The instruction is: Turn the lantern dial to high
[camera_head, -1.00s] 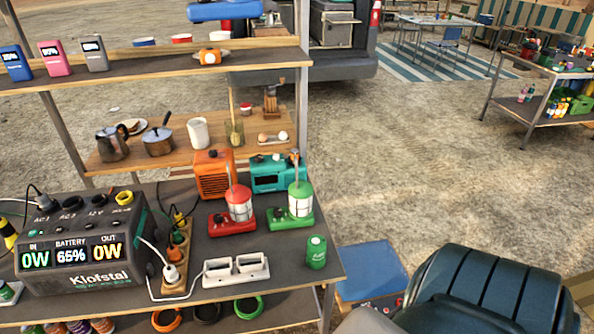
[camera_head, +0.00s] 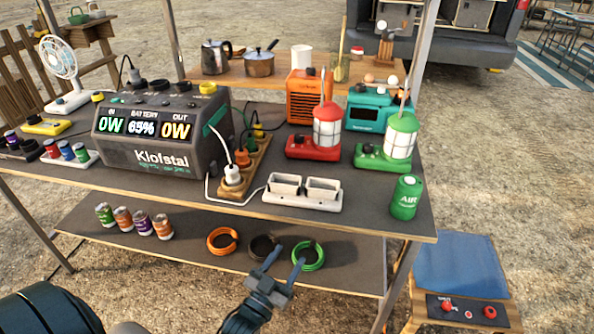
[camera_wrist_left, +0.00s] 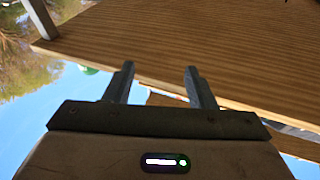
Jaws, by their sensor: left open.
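A red lantern (camera_head: 327,132) with a white globe stands on the grey table top, a small dark dial on its base. A green lantern (camera_head: 401,140) stands to its right, also with a dark dial on its base. I cannot read either dial's setting. My left gripper (camera_head: 287,256) is low in front of the table, below and left of both lanterns, open and empty. In the left wrist view its fingers (camera_wrist_left: 160,75) are apart with nothing between them, near a wooden board (camera_wrist_left: 190,40). My right gripper is not in view.
A power station (camera_head: 160,140) stands left of the lanterns. A white double holder (camera_head: 303,192) and a green air can (camera_head: 406,197) sit near the front edge. Coiled rings (camera_head: 308,256) lie on the lower shelf.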

